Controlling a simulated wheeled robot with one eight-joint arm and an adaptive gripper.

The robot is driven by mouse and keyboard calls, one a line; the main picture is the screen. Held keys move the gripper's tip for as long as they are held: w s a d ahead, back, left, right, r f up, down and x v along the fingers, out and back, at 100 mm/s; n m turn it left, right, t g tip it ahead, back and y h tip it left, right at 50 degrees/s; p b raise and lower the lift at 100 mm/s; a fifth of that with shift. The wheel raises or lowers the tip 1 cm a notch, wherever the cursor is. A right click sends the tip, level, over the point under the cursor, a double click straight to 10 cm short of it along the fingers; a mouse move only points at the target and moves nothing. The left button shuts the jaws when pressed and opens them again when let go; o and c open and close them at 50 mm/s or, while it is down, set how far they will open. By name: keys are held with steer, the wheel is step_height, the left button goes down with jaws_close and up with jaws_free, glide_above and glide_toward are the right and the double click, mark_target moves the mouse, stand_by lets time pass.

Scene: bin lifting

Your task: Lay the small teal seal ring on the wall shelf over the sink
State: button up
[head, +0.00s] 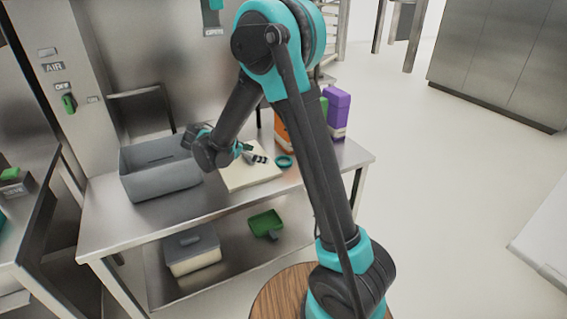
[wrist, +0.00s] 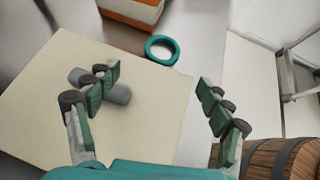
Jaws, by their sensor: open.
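The small teal seal ring (head: 284,165) lies flat on the steel table, just right of the cream board (head: 238,183). In the wrist view the ring (wrist: 160,62) lies beyond my fingertips, off the board's far edge. My gripper (head: 253,154) is over the board, to the left of the ring. In the wrist view my gripper (wrist: 158,78) is open, with nothing held between its fingers. A grey cylinder (wrist: 120,94) lies on the board, partly hidden by the left finger. I cannot make out a sink or a wall shelf over it.
A grey bin (head: 135,187) stands on the table's left. Orange (head: 281,132) and purple (head: 338,108) containers stand at the back right, partly behind my arm. A green scoop (head: 266,223) and a lidded tub (head: 193,252) sit on the lower shelf. Floor is clear at right.

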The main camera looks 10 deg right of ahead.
glide_toward(280, 159)
steer(key=d, duration=0.1)
steer(key=s+d, duration=0.1)
steer(key=shift+d+f, duration=0.35)
steer(key=shift+d, duration=0.05)
steer(key=shift+x, duration=2.6)
steer(key=shift+s+d+r, duration=0.1)
steer(key=shift+s+d, duration=0.05)
steer(key=shift+s, duration=0.05)
steer(key=c, duration=1.1)
steer(key=shift+r, duration=0.15)
steer(key=shift+c, duration=0.2)
